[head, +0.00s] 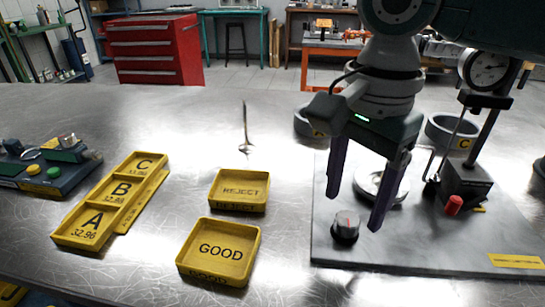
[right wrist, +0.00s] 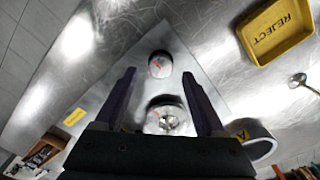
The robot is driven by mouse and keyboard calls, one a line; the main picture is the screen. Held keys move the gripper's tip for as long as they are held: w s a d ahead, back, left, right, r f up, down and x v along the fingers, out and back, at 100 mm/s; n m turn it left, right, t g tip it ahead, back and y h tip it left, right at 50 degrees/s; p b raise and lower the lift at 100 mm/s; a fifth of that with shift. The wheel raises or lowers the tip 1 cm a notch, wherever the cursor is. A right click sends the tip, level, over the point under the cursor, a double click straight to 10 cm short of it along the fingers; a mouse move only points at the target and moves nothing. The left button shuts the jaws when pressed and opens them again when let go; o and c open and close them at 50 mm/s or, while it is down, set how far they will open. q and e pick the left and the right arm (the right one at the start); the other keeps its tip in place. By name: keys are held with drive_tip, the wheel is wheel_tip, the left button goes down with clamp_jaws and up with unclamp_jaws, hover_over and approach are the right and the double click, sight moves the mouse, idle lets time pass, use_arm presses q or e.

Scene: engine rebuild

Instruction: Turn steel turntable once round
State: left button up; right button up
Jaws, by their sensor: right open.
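The steel turntable (head: 367,184) is a round, shiny disc on a grey base plate (head: 440,248), partly hidden by my right gripper in the head view. My right gripper (head: 357,208) is open and points down over the plate, with nothing seen between its fingers. In the head view one finger crosses in front of the disc. In the right wrist view the turntable (right wrist: 166,118) shows between the fingers of my right gripper (right wrist: 159,73), nearer their roots than their tips. Whether a finger touches it I cannot tell. My left gripper is not in view.
A black knob (head: 345,227) with a red mark stands near the plate's front left. A dial gauge (head: 487,70) on a stand rises at the right, by a ring marked C (head: 450,131). Yellow GOOD (head: 218,272) and REJECT (head: 239,207) trays lie left of the plate.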

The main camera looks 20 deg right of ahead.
sight(348, 218)
drive_tip(key=shift+f, duration=1.6)
drive_tip(key=shift+c, duration=0.4)
clamp_jaws()
